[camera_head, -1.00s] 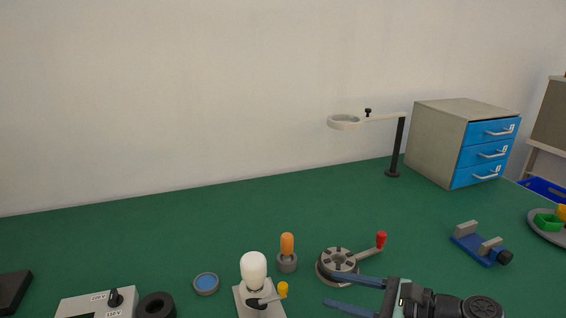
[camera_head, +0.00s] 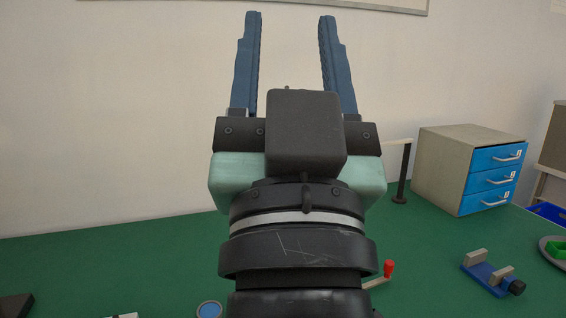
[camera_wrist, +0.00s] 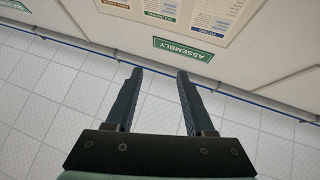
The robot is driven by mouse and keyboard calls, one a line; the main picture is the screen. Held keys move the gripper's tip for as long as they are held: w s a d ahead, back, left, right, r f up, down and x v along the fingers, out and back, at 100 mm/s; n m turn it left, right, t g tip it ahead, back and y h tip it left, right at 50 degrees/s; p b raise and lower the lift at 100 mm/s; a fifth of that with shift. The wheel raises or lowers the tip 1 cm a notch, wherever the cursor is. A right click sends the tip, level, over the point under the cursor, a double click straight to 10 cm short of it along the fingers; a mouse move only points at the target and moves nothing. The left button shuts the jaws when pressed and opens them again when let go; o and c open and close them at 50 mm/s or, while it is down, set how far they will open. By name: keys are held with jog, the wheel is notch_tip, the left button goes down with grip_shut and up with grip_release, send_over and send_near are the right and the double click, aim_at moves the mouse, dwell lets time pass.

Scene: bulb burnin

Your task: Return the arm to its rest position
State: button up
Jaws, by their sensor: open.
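My gripper (camera_head: 291,62) stands upright in the middle of the head view, close to the camera and above the green table. Its two blue fingers point up and are spread apart, with only the wall between them. In the wrist view my gripper (camera_wrist: 161,92) is also open and empty, seen against a tiled surface and a pale wall. My arm and gripper hide the middle of the table, including the white bulb and the orange-topped piece.
The green table (camera_head: 445,235) holds a drawer cabinet (camera_head: 445,165) with blue drawers and a blue clamp (camera_head: 490,275) at the right. A red-knobbed crank (camera_head: 388,268) shows beside my arm. A blue-centred dish (camera_head: 209,309) lies front left. An ASSEMBLY sign (camera_wrist: 184,49) is on the wall.

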jog(key=s+r+p, duration=0.1)
jog(key=r+p, duration=0.8)
jog(key=r, duration=0.1)
jog(key=s+r+t+p, duration=0.1)
jog(key=s+r+p, duration=0.1)
jog(key=r+p, duration=0.7)
jog(key=shift+s+a+r+n, duration=0.3)
jog(key=shift+a+r, duration=0.05)
jog(key=shift+r, duration=0.2)
